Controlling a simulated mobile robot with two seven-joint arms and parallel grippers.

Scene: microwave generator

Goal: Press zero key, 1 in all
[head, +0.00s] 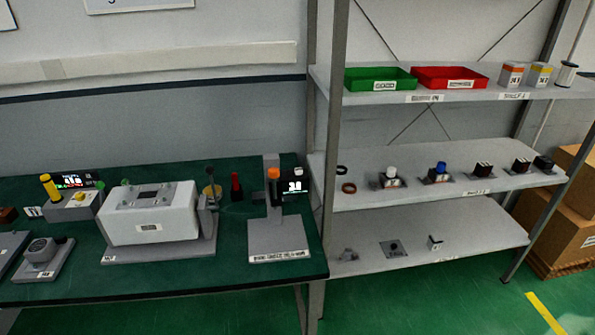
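I cannot make out a key marked zero; labels are too small to read. A grey stand (279,237) with an upright column, an orange cap (273,174) and a small lit display (292,187) stands at the right end of the green bench. A large white machine (150,216) stands left of it. A smaller grey unit (72,206) with a yellow knob, a green button and a dark display (80,180) is at the back left. A low grey unit (42,256) with a round dark top is at the front left. Neither of my grippers is in view.
A metal shelf rack stands right of the bench, with a green tray (381,79), a red tray (449,78) and small boxes on top. Small parts sit on the lower shelves. Cardboard boxes (560,215) stand at far right. A red handle (236,187) stands behind the white machine.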

